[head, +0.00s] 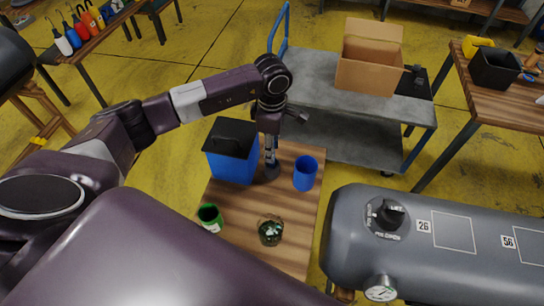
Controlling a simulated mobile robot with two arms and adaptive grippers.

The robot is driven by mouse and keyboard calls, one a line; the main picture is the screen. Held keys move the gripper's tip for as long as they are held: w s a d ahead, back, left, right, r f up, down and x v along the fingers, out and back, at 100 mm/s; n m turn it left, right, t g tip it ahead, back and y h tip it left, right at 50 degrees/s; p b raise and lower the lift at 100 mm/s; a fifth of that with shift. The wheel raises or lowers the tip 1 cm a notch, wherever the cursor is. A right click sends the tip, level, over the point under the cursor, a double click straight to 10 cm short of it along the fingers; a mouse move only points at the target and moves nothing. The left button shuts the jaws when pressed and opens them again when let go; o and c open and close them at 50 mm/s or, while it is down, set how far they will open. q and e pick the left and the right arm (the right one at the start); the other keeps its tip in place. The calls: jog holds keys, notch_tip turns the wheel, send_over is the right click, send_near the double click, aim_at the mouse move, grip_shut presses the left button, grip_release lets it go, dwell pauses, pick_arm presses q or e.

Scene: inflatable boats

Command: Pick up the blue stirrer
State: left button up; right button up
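I cannot clearly make out a blue stirrer. My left gripper (271,160) points down over the small wooden table (298,230), between a blue box with a black lid (232,165) and a blue cup (305,174). A small grey-blue shape lies at its tip; I cannot tell whether it is a separate object or part of the gripper. The finger gap is too small to see. My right gripper is not in view.
A green can (209,216) and a glass jar (270,231) stand at the table's near end. A large grey tank (460,215) is close on the right. Behind are a grey cart (320,100) and its open cardboard box (368,75).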

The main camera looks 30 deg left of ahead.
pick_arm(q)
grip_shut()
jog(key=shift+r, duration=0.1)
